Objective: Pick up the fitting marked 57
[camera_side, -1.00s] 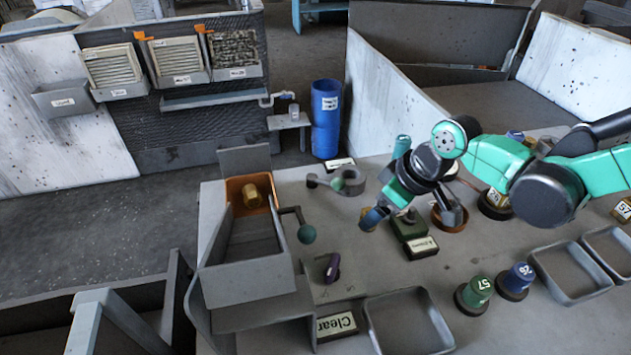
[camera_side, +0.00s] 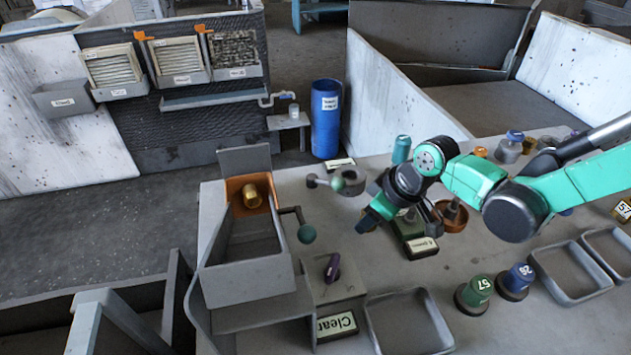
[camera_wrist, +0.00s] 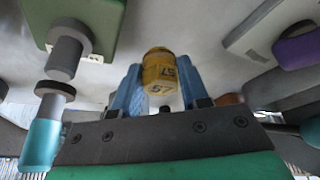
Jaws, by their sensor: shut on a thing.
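In the wrist view, a yellow fitting (camera_wrist: 160,72) marked 57 sits between the two blue fingers of my gripper (camera_wrist: 160,88). The fingers are shut on its sides. In the side view my gripper (camera_side: 366,225) points down over the grey table, left of the green block with a label. The held fitting is hidden or too small to make out there. A green cup-shaped piece marked 57 (camera_side: 475,291) stands on a dark round base at the front, beside a blue one marked 26 (camera_side: 516,280).
A grey bin (camera_side: 245,267) with an orange-lined back holds a brass piece (camera_side: 251,195). A crank with a teal ball (camera_side: 306,234) and a purple knob (camera_side: 332,267) stand right of it. An empty grey tray (camera_side: 408,322) lies in front. The green block (camera_side: 413,228) is close to my gripper.

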